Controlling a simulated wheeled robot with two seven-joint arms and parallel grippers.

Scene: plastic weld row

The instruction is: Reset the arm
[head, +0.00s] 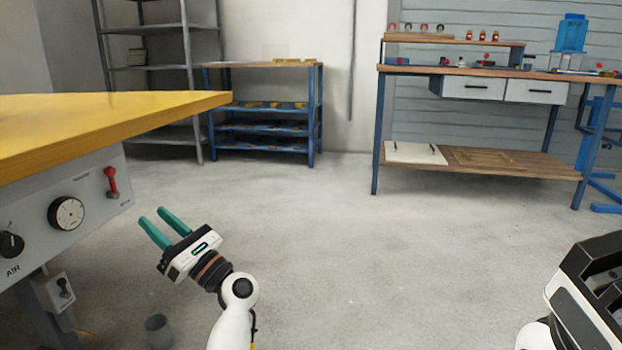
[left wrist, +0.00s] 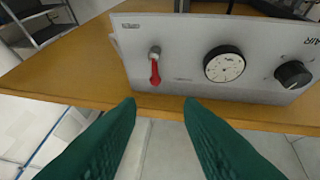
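My left gripper (head: 162,227) has two green fingers spread apart with nothing between them. It is in front of the grey control panel (head: 88,210) under the yellow table, apart from it. In the left wrist view the fingers (left wrist: 160,105) point towards the panel's red lever (left wrist: 155,72). The same red lever (head: 111,182) shows in the head view with its red end up. At the lower right of the head view is a white and black part of my own body; the right gripper's fingers do not show.
A yellow-topped table (head: 110,115) juts in from the left. The panel carries a gauge (head: 67,213) and a black AIR knob (head: 10,244). A blue-framed workbench (head: 480,72) and a low shelf (head: 265,64) stand at the back. The middle floor is clear.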

